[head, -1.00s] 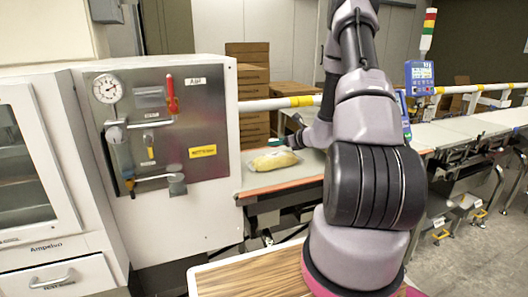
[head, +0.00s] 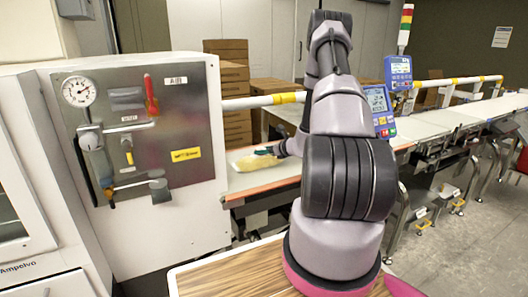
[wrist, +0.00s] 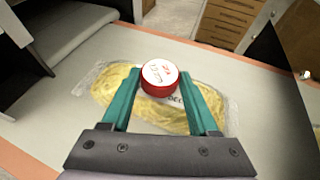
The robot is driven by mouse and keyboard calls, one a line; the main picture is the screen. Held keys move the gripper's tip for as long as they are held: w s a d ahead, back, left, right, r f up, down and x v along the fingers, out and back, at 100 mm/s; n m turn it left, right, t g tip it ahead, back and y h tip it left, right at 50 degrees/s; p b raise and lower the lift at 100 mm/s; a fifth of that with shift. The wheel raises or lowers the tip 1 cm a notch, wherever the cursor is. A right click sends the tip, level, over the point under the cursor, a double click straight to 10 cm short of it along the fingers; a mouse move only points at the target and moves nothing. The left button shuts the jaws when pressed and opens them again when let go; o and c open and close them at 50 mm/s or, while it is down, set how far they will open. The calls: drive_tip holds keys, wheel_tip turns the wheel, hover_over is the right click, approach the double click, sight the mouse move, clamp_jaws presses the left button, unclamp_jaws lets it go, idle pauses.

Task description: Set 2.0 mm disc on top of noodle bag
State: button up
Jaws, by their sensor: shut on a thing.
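The noodle bag (head: 254,163), a clear pack of yellow noodles, lies flat on the belt at the left end of the line. It also shows in the wrist view (wrist: 122,107). The disc (wrist: 160,77), red with a white top and handwritten marking too small to read, is between the green fingertips of my gripper (wrist: 160,86). My gripper is shut on it, over the bag's upper middle part. I cannot tell whether the disc touches the bag. In the head view my gripper (head: 270,151) is at the bag's right end and the disc cannot be made out.
The belt (head: 276,176) has orange edges and bare room around the bag. A metal gauge panel (head: 140,130) stands close on the left. A yellow-striped rail (head: 262,100) runs behind the belt. Blue displays (head: 378,105) stand to the right.

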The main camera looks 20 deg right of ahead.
drive_tip(key=shift+f, duration=0.15)
drive_tip(key=o, duration=1.4)
drive_tip(key=shift+c, duration=0.2)
